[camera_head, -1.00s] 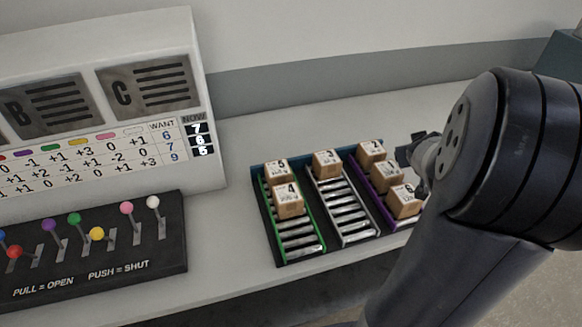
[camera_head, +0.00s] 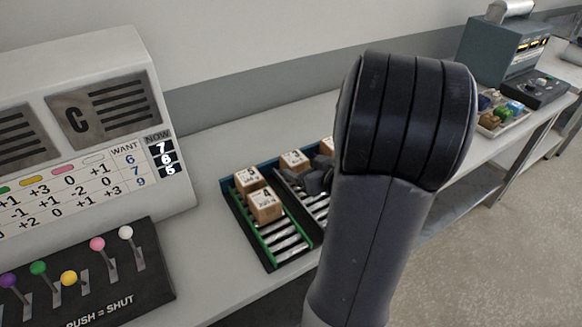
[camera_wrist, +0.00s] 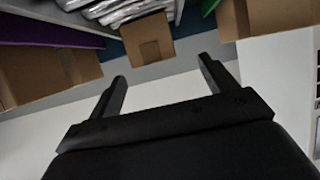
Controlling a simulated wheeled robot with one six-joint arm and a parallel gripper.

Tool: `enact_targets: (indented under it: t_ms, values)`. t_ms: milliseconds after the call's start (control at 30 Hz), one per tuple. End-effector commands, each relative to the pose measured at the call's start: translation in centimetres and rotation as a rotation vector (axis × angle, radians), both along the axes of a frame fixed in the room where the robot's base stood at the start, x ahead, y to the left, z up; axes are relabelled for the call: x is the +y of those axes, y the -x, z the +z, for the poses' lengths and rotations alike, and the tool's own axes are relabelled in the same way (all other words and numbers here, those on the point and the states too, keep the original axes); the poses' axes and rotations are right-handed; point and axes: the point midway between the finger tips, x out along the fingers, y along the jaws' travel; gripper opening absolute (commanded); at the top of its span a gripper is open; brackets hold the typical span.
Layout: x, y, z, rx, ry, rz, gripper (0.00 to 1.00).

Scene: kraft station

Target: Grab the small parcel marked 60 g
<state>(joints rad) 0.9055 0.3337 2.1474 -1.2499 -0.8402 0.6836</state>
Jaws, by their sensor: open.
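Small brown parcels with numbered labels stand in a sorting rack (camera_head: 236,215). The parcel labelled 5 (camera_head: 247,179) and the parcel labelled 4 (camera_head: 265,205) sit in the green-edged lane. The parcel labelled 3 (camera_head: 293,161) is at the back of the middle lane. A sliver of another parcel (camera_head: 327,146) shows beside my arm. The gram marks are too small to read, so I cannot tell which is 60 g. My gripper (camera_wrist: 160,68) is open and empty; a small parcel (camera_wrist: 148,40) lies beyond its fingertips. My arm hides the right lane in the head view.
A lever panel (camera_head: 95,280) and a white display box (camera_head: 170,95) stand left of the rack. A teal machine (camera_head: 500,50) and a bin of small items (camera_head: 503,117) are at the far right. Larger cardboard surfaces (camera_wrist: 50,75) flank my gripper in the wrist view.

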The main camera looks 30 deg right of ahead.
Motion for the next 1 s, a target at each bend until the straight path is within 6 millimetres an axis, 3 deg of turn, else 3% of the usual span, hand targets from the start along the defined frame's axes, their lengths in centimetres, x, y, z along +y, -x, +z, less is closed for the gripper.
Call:
enact_targets:
  t_ms: [600,900,1000]
  values:
    - [-0.9,-6.3,-2.6,0.0,0.001,0.001,0.8]
    - [-0.9,-6.8,-2.7,0.0,0.002,-0.001,0.8]
    - [-0.9,-6.8,-2.7,0.0,0.002,-0.001,0.73]
